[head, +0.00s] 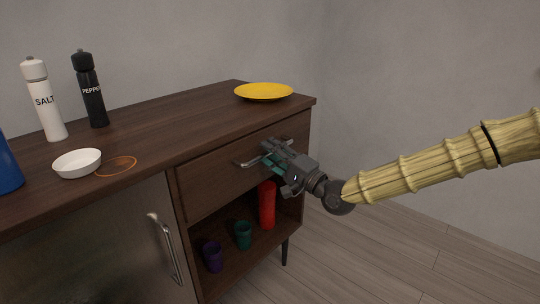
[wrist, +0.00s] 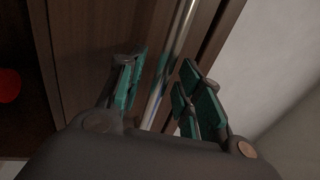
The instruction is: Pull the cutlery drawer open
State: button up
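The cutlery drawer (head: 210,183) is the dark wood front under the right part of the cabinet top, and it looks shut. Its metal bar handle (head: 247,163) shows at the left of my gripper (head: 270,153), which hides the rest of it. In the wrist view the handle (wrist: 174,60) runs between the teal-padded fingers of my gripper (wrist: 160,82). The fingers are apart, with a visible gap between each pad and the bar. The drawer front (wrist: 95,40) also fills the upper left of the wrist view.
Below the drawer is an open shelf with a red bottle-like object (head: 267,205), a green cup (head: 243,236) and a purple cup (head: 213,257). A cabinet door handle (head: 166,248) stands out at left. A yellow plate (head: 263,91) and white bowl (head: 77,163) sit on top.

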jog(key=shift+w+a, duration=0.1)
jog(key=shift+a, duration=0.05)
grip_shut()
